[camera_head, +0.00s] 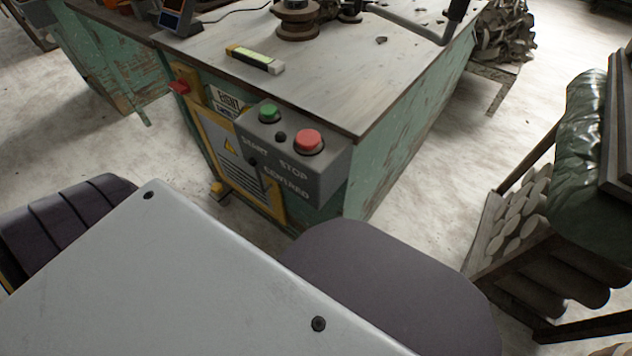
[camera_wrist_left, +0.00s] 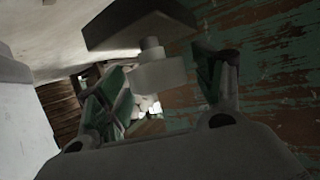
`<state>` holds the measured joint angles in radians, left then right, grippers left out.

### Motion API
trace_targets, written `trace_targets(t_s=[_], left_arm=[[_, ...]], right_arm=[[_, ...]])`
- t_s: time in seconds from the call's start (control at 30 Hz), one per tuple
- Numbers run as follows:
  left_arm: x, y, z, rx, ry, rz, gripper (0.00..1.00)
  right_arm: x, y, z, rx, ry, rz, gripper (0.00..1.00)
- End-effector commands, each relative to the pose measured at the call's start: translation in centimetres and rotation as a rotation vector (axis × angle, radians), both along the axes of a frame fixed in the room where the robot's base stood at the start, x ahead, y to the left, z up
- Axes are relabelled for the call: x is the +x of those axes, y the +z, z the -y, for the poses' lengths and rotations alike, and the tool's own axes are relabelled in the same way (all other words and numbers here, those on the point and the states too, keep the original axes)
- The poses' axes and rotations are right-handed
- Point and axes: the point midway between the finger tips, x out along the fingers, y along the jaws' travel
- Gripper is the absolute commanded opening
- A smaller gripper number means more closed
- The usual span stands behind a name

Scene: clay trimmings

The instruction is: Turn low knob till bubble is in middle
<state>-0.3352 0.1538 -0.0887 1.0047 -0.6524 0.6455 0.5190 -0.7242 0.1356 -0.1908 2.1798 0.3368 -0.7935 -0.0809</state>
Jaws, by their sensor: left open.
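A pale cylindrical knob (camera_wrist_left: 158,72) on a short stem hangs below a dark flat block (camera_wrist_left: 138,22) in the left wrist view. My left gripper (camera_wrist_left: 165,88) is open, with one finger to the left of the knob and the other to its right. I cannot tell whether either finger touches the knob. A yellow-green level (camera_head: 255,59) lies on the table top in the head view. Its bubble is too small to make out. My left gripper does not show in the head view, and my right gripper is in neither view.
The worn green table (camera_head: 330,85) carries a grey control box (camera_head: 293,152) with a green button (camera_head: 269,112) and a red button (camera_head: 308,141). A crank handle and round metal parts stand at the back. A rack (camera_head: 525,220) stands at right, with bare floor between.

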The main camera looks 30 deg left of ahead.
Motion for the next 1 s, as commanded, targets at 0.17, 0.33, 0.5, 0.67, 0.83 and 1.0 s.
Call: trace_targets(t_s=[0.17,0.33,0.5,0.67,0.83,1.0], left_arm=[[0.03,-0.02,0.04,0.000,0.000,0.000,0.68],[0.01,-0.01,0.03,0.000,0.000,0.000,0.61],[0.02,-0.01,0.02,0.000,0.000,0.000,0.39],[0.01,-0.02,0.02,0.000,0.000,-0.001,0.22],[0.01,-0.02,-0.02,0.001,-0.004,-0.001,0.22],[0.00,-0.02,-0.04,0.002,-0.024,-0.001,0.22]], right_arm=[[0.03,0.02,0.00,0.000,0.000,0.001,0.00],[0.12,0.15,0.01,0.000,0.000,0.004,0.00],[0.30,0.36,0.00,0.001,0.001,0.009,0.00],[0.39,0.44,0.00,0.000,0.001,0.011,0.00],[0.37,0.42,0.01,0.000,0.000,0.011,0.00],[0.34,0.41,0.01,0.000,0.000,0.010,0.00]])
